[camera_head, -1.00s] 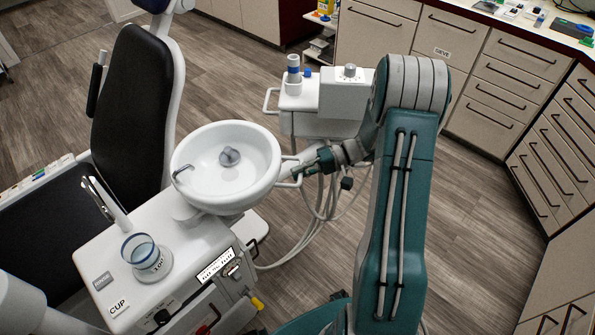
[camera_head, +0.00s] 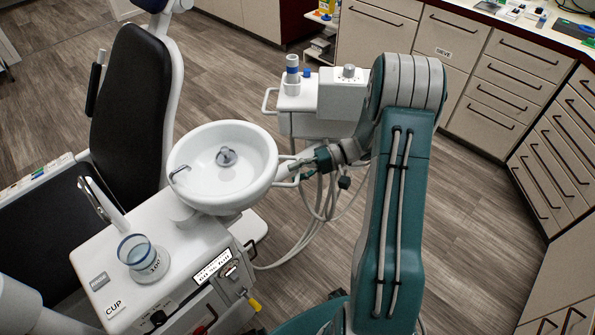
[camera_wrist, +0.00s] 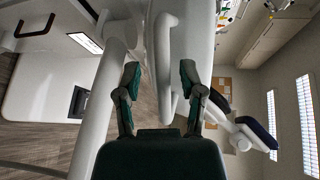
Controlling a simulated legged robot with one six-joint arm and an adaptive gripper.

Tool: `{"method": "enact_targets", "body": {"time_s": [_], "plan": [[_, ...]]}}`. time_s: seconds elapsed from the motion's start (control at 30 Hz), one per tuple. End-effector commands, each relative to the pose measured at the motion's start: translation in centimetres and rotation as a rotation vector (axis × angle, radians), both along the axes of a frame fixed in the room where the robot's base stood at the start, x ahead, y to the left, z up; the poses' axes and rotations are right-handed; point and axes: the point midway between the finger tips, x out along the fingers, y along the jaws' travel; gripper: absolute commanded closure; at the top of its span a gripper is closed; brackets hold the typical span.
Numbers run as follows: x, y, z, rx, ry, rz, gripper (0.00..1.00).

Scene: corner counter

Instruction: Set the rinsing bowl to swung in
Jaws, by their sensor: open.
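The rinsing bowl (camera_head: 205,185) is round and white, with a grey drain piece in its middle and a thin metal spout at its left rim. It sits at the right back corner of the white cup unit (camera_head: 190,245). A white loop handle (camera_head: 289,183) sticks out from its right side. My gripper (camera_head: 299,168) is at this handle, coming from the right. In the wrist view, my gripper (camera_wrist: 160,82) is open, with a white handle bar (camera_wrist: 167,60) between its two fingers. Contact with the fingers cannot be told.
A glass cup (camera_head: 136,251) stands on the unit beside a tall metal spout (camera_head: 101,200). The black dental chair (camera_head: 128,105) is behind left. A white instrument stand (camera_head: 300,100) with hanging hoses is behind my arm. Drawer cabinets (camera_head: 510,80) line the right. Floor is clear between.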

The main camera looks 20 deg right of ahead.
Motion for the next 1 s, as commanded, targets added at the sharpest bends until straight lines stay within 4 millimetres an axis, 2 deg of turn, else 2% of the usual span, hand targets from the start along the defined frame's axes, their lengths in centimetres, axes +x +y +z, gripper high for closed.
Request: {"method": "enact_targets", "body": {"time_s": [0.13, 0.23, 0.5, 0.7, 0.83, 1.0], "plan": [[0.0, -0.4, 0.2, 0.001, -0.002, -0.002, 0.49], [-0.1, -1.7, 0.4, 0.000, -0.003, -0.003, 0.49], [-0.7, -7.2, 1.3, -0.001, -0.003, -0.004, 0.49], [-1.0, -10.5, 1.9, 0.000, -0.001, -0.003, 0.49], [-1.1, -11.6, 2.1, 0.000, 0.001, 0.000, 0.49], [-1.1, -11.9, 2.2, 0.001, 0.002, 0.000, 0.49]]}}
